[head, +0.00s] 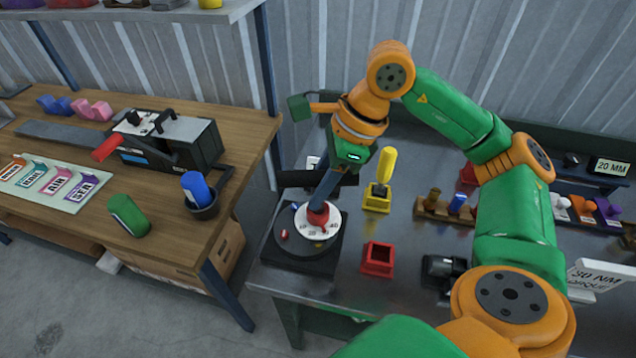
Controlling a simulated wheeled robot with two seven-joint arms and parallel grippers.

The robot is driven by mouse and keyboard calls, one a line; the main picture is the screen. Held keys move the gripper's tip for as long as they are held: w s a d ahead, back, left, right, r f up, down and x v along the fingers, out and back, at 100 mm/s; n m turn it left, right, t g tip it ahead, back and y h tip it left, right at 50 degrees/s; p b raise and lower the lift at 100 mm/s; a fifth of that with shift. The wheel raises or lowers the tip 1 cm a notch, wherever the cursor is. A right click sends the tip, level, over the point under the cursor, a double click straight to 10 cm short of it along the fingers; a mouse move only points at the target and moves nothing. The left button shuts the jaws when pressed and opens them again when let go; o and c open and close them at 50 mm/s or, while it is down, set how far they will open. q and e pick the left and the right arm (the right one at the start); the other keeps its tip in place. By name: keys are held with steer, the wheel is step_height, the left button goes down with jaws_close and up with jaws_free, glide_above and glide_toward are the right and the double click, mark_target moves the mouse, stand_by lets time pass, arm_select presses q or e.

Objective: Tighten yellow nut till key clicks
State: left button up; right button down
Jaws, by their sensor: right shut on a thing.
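My right gripper (321,200) reaches down over a round dark turntable with a white numbered dial (316,234). It is shut on a red knob-like piece (318,214) at the dial's centre; this looks like the grip of a red key. A yellow-handled key (387,162) stands upright in a yellow square holder (376,201). A red square holder (378,262) in front of it is empty. I cannot make out a yellow nut; the dial's middle is hidden under the gripper and red piece. My left gripper is not in view.
A wooden bench (190,245) at left carries a black machine (168,140), a green object (127,215) and a blue object in a cup (196,188). A rack with coloured pieces (445,206) and a black device (442,271) stand right on the metal table.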

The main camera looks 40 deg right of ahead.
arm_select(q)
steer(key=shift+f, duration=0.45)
arm_select(e)
steer(key=shift+f, duration=0.45)
arm_select(q)
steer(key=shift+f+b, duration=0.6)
steer(key=shift+b, duration=0.15)
arm_select(e)
steer(key=shift+f, duration=0.65)
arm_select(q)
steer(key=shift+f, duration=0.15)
arm_select(e)
steer(key=shift+f, duration=0.1)
steer(key=shift+m, duration=0.4)
arm_select(q)
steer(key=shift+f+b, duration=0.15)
steer(key=shift+b, duration=0.15)
arm_select(e)
steer(key=shift+m+t+h, duration=0.3)
steer(key=shift+m+t, duration=0.1)
steer(key=shift+m, duration=0.4)
steer(key=shift+m+t+h, duration=0.3)
steer(key=shift+m, duration=0.8)
